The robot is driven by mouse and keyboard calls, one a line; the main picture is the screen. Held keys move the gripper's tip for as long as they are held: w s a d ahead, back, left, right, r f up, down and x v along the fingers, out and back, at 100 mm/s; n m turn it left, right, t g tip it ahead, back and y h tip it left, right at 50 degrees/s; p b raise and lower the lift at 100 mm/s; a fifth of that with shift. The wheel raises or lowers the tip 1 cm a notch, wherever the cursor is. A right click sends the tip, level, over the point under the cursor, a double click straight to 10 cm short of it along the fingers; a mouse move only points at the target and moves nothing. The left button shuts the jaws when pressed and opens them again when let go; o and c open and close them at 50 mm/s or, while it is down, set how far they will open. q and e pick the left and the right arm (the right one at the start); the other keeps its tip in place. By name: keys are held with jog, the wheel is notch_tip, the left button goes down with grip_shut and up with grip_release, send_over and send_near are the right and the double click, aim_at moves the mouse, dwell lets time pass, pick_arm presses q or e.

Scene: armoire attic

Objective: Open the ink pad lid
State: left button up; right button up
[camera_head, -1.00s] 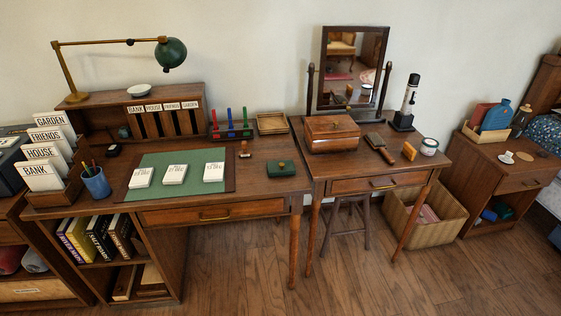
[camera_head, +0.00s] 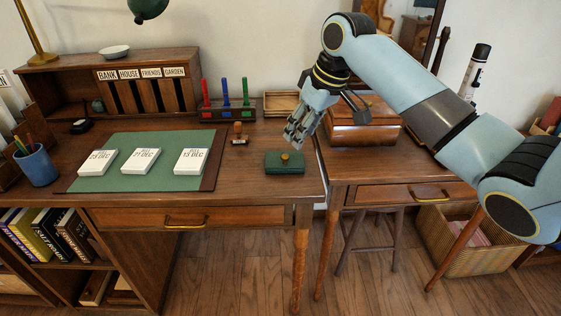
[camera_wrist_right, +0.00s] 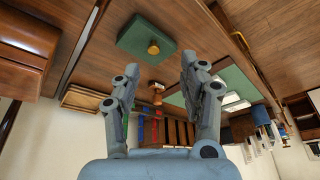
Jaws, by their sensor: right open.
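The ink pad (camera_head: 284,168) is a green box with a brass knob (camera_head: 285,157) on its lid. It lies near the front right corner of the desk, and the lid looks shut. In the right wrist view the ink pad (camera_wrist_right: 147,37) shows at the top, its knob (camera_wrist_right: 153,47) beyond my fingertips. My right gripper (camera_head: 294,132) is above and behind the ink pad, apart from it. In the right wrist view the right gripper (camera_wrist_right: 160,65) has its fingers spread with nothing between them. My left gripper is not in view.
A wooden stamp (camera_head: 239,134) stands left of the ink pad. A green mat (camera_head: 140,182) bears date cards. A rack (camera_head: 228,112) with coloured stamps and a small wooden tray (camera_head: 282,103) stand behind. A wooden box (camera_head: 365,128) sits on the right table. The desk front around the pad is clear.

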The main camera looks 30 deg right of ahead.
aim_at(285, 155)
jog(key=w+f+b, duration=0.1)
jog(key=f, duration=0.1)
jog(key=w+f, duration=0.2)
jog(key=f, duration=0.1)
jog(key=w+f+b, duration=0.1)
jog(key=w+f, duration=0.1)
jog(key=f, duration=0.1)
jog(key=shift+w+a+b, duration=0.1)
jog(key=shift+a+b, duration=0.05)
jog(key=shift+b, duration=0.2)
jog(key=shift+w+f, duration=0.2)
jog(key=shift+f, duration=0.25)
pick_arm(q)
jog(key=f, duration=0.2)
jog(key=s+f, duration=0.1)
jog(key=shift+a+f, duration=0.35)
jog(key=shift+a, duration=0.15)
pick_arm(e)
grip_shut()
